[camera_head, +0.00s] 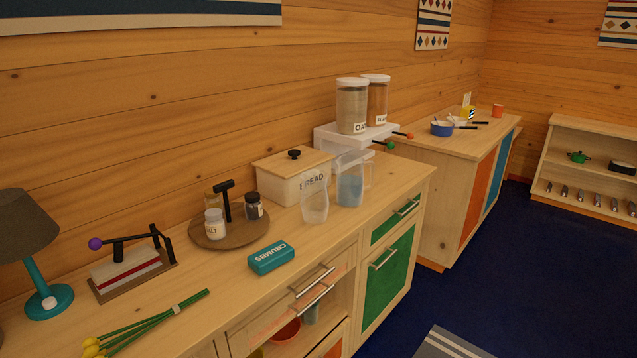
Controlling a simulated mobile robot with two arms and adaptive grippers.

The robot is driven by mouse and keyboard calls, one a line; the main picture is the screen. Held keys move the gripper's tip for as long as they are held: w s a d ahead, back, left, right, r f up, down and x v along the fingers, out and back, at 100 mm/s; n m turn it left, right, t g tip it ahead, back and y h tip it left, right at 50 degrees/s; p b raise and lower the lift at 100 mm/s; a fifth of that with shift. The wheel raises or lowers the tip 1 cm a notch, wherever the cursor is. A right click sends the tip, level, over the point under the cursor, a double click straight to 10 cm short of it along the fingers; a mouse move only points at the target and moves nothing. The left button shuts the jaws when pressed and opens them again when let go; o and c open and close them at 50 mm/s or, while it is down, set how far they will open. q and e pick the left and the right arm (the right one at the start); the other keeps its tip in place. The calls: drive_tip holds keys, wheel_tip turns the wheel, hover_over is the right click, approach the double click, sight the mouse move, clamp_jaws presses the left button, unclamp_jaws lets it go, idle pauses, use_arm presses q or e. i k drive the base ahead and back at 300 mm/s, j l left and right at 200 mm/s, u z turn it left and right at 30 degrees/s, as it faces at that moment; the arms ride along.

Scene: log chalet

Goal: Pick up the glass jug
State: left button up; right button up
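A clear glass jug (350,188) with a bluish lower part and a handle on its right side stands upright on the wooden counter. It is to the right of the white bread bin (287,185). A second clear vessel (315,198), narrower at the middle, stands beside it on the left, close in front of the bin. I cannot tell whether the two touch. Neither of my grippers shows in the head view.
A white stand (329,137) with two lidded canisters is behind the jug. A teal crumbs box (271,258) lies on the counter. A round tray (228,233) holds small jars. Bare counter (385,183) lies right of the jug.

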sight(350, 188)
drive_tip(key=i+l+u, duration=0.15)
drive_tip(key=u, duration=0.2)
drive_tip(key=i+l+u, duration=0.15)
drive_tip(key=l+u, duration=0.6)
drive_tip(key=i+l, duration=0.05)
